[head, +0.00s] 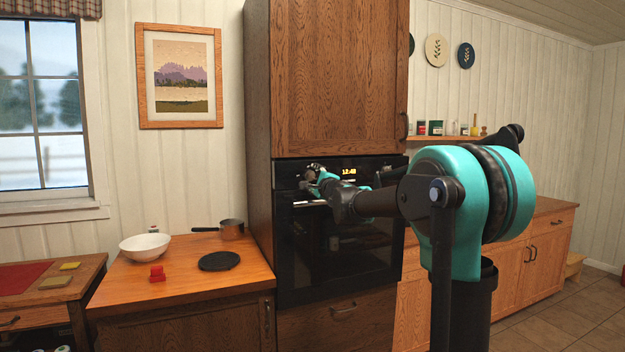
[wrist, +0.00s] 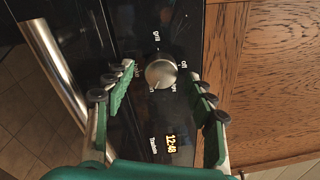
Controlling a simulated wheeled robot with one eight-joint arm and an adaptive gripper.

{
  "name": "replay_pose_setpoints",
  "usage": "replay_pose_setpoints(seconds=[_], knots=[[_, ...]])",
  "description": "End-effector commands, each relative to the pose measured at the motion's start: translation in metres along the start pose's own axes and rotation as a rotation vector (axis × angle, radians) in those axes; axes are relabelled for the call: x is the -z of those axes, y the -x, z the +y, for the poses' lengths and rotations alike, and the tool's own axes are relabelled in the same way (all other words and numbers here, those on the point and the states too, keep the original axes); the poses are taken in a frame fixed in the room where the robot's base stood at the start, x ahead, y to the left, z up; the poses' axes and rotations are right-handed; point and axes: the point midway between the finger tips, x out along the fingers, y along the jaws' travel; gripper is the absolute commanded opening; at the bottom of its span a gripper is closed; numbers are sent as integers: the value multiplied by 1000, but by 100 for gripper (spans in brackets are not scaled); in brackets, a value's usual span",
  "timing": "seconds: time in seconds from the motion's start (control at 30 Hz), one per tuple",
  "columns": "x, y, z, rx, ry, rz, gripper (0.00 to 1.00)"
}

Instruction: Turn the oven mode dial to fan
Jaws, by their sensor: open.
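The oven mode dial (wrist: 161,73) is a round silver knob on the black oven panel. In the wrist view, printed labels ring it, with "grill" above and "off" to its right; the other labels are too small to read surely. Which label the dial points at is unclear. My gripper (wrist: 162,76) is open, with its green fingers on either side of the dial and a gap showing at both sides. In the head view my gripper (head: 319,181) is at the upper left of the oven front (head: 335,248) and hides the dial.
The oven's clock display (head: 349,171) reads 12:48. A door handle bar (wrist: 55,68) runs beside the panel in the wrist view. The oven sits in a tall wooden cabinet (head: 335,70). A counter (head: 190,262) left of it holds a bowl, a pan and a black disc.

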Motion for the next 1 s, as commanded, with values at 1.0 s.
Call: replay_pose_setpoints(seconds=[1.0], knots=[[0,117,0,0,0,1,55]])
